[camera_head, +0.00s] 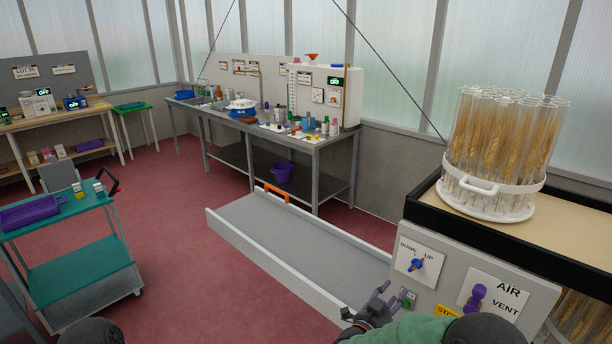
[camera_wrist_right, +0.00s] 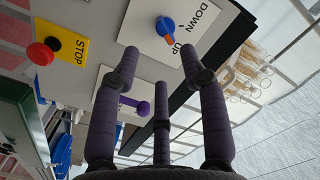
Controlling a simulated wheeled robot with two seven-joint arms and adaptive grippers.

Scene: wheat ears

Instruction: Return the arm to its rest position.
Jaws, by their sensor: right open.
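My right gripper (camera_head: 383,298) shows at the bottom of the head view, in front of the grey control panel (camera_head: 440,262). In the right wrist view its purple fingers (camera_wrist_right: 160,68) are spread apart with nothing between them. Its forearm has a green sleeve (camera_head: 415,332). The panel carries a blue DOWN/UP knob (camera_head: 417,264) with an orange pointer, and a purple AIR/VENT lever (camera_head: 478,296). Beyond the fingers the knob also shows (camera_wrist_right: 166,27), as does a red STOP button (camera_wrist_right: 40,54). I cannot tell the exact gap to the panel. My left gripper is not in view.
A white carrier (camera_head: 484,188) with several tubes of wheat ears stands on the black-edged bench (camera_head: 577,204) above the panel. A grey low-walled ramp (camera_head: 295,245) lies left of the panel. A teal cart (camera_head: 85,265) stands at left. Red floor (camera_head: 175,215) between is open.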

